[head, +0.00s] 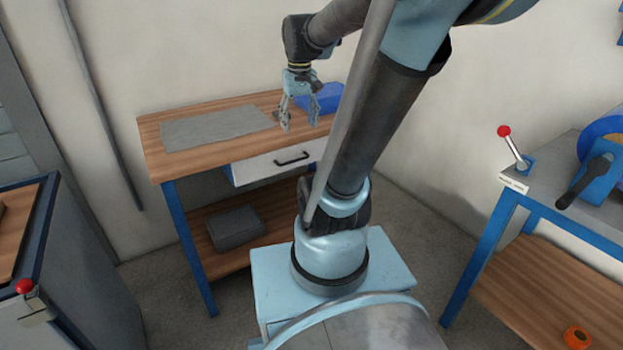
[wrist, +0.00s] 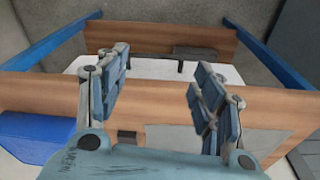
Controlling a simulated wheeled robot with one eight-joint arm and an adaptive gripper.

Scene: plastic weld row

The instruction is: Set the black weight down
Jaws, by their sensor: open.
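My gripper (head: 300,122) is open over the front right part of the wooden bench (head: 160,148), with its fingers pointing down. In the wrist view its two fingers (wrist: 160,82) stand wide apart with nothing between them. A small dark block (wrist: 126,137), which looks like the black weight, is on the bench top between the grey mat and the blue bin. It is apart from the fingers. I cannot make it out in the head view, where my gripper and arm cover that part.
A grey mat (head: 218,128) lies on the bench's left side. A blue bin (head: 322,98) stands at the back right. A white drawer (head: 262,168) with a dark handle is under the top. A grey box (head: 236,228) sits on the lower shelf. Another bench (head: 575,200) stands right.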

